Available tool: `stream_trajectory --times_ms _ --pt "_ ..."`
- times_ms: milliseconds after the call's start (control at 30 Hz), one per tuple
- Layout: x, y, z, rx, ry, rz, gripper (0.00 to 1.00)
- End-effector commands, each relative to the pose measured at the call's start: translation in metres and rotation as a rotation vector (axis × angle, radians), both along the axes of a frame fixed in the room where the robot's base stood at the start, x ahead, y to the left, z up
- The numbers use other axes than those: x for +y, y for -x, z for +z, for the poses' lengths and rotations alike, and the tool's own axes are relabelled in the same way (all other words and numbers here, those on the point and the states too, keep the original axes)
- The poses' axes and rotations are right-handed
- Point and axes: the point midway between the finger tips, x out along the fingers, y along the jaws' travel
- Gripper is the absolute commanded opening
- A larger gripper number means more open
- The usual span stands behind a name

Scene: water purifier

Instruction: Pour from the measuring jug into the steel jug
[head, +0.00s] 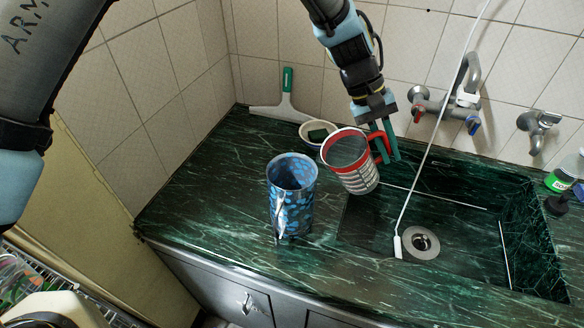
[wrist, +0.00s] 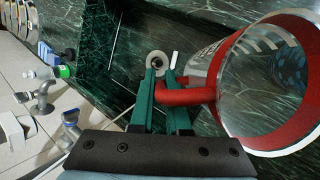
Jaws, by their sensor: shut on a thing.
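The measuring jug (head: 352,172) is clear with white markings, a red rim and a red handle. My gripper (head: 387,153) is shut on its handle and holds it above the counter by the sink edge. The jug leans slightly left; I cannot tell how much liquid is in it. The steel jug (head: 291,205), with a mottled blue body and a shiny handle facing front, stands upright on the counter, left of the measuring jug and apart from it. In the wrist view my gripper (wrist: 163,82) clasps the red handle, and the measuring jug (wrist: 235,60) fills the right side.
A small bowl (head: 308,142) and a green-handled squeegee (head: 282,108) lie behind, near the wall. The sink (head: 440,205) is at right, with a white hose (head: 427,140) hanging into it and taps (head: 450,105) above. The counter (head: 205,190) left of the steel jug is clear.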

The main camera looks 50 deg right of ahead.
Motion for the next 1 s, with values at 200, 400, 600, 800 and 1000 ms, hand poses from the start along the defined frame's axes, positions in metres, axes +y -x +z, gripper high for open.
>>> stream_trajectory --times_ms 200,400,600,800,1000 --pt "-0.011 0.011 -0.025 -0.103 -0.111 -0.005 0.0" --pt "-0.018 0.016 -0.046 -0.191 -0.214 -0.003 0.0" --pt "-0.022 0.02 -0.062 -0.267 -0.298 -0.002 0.0" --pt "-0.024 0.021 -0.072 -0.315 -0.353 -0.002 0.0" --pt "-0.025 0.022 -0.075 -0.334 -0.377 0.0 0.0"
